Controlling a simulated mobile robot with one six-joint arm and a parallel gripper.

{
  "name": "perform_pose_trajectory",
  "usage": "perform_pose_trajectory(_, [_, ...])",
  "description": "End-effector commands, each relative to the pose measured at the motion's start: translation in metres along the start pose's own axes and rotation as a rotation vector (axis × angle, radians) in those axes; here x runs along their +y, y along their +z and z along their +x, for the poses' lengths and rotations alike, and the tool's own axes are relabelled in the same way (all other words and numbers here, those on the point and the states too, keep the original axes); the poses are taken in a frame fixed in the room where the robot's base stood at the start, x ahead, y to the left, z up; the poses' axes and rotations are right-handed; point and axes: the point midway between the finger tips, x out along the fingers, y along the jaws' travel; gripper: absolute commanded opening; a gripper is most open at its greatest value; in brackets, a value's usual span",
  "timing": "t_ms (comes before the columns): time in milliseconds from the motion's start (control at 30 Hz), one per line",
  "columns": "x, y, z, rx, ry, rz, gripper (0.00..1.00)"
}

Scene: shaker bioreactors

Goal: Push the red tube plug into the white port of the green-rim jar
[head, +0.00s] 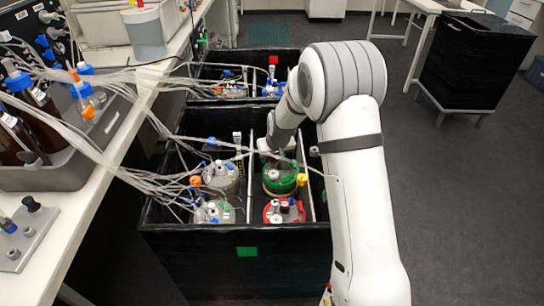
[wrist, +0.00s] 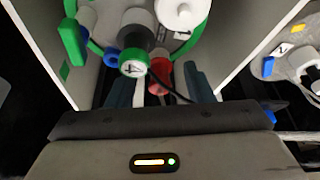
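The green-rim jar (head: 281,186) stands in the black box, behind the red-rim jar. In the wrist view its green rim (wrist: 98,47) curves along the top. A white round fitting (wrist: 180,12) stands at the top of the wrist view; I cannot tell if it is the white port. The red tube plug (wrist: 161,76) shows between my two dark fingers, with gaps on both sides. My gripper (wrist: 160,92) is open and looks empty.
A red-rim jar (head: 284,212) stands in front, and grey-lidded jars (head: 220,174) stand left behind a divider. Tubes (head: 150,172) run from the left bench into the box. In the wrist view, pale walls flank my gripper and a green-capped fitting (wrist: 133,63) is close to the plug.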

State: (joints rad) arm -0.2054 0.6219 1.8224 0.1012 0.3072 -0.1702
Motion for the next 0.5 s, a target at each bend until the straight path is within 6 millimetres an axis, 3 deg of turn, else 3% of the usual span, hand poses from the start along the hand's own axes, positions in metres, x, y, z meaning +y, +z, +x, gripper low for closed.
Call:
perform_pose_trajectory(267, [0.000, 0.000, -0.003, 0.001, 0.000, 0.000, 0.48])
perform_pose_trajectory(500, [0.000, -0.001, -0.036, 0.004, 0.000, 0.000, 0.48])
